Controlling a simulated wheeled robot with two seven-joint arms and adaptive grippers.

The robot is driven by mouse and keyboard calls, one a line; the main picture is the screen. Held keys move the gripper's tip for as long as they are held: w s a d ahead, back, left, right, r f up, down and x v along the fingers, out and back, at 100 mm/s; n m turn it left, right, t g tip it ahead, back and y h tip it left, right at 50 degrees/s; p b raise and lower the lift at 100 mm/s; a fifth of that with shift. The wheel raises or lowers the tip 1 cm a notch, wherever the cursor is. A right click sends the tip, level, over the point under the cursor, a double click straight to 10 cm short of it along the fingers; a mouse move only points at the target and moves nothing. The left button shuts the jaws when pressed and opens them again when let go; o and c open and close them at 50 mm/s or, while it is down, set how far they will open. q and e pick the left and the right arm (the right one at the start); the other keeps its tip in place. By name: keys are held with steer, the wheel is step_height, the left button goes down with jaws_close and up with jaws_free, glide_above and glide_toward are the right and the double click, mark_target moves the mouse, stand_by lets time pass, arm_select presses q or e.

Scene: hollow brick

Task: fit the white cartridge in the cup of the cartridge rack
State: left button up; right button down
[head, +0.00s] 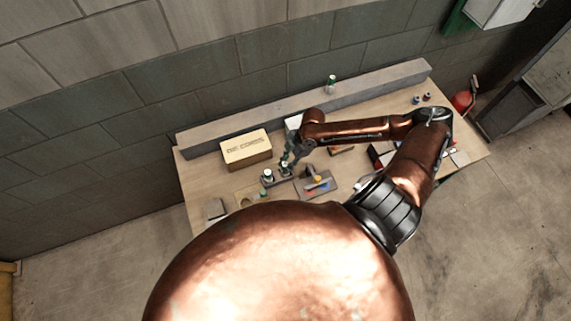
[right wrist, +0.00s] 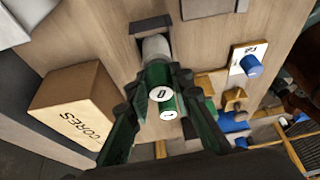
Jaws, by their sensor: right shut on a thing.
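My right gripper (right wrist: 163,82) is shut on a white and green cartridge (right wrist: 160,96) with a dark mark on its face. The fingers stand on either side of it. Just beyond the fingertips in the right wrist view, a pale grey cylinder (right wrist: 155,47) stands at a dark block (right wrist: 151,26); I cannot tell whether the cartridge touches it. In the head view, my right gripper (head: 289,160) is over the dark rack (head: 279,180), beside a white-topped piece (head: 267,175). The cup is not clearly visible. My left gripper is not in view.
A cardboard box marked CORES (head: 246,149) stands left of the gripper. A tray with coloured pieces (head: 317,187) lies to the right. A grey ledge (head: 220,130) runs along the back, bearing a green and white can (head: 331,85). The table's left front is partly hidden by my copper body.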

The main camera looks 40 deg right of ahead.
steer(key=shift+f, duration=0.65)
steer(key=c, duration=1.6)
jaws_free()
steer(key=v, duration=1.2)
steer(key=shift+f, duration=0.1)
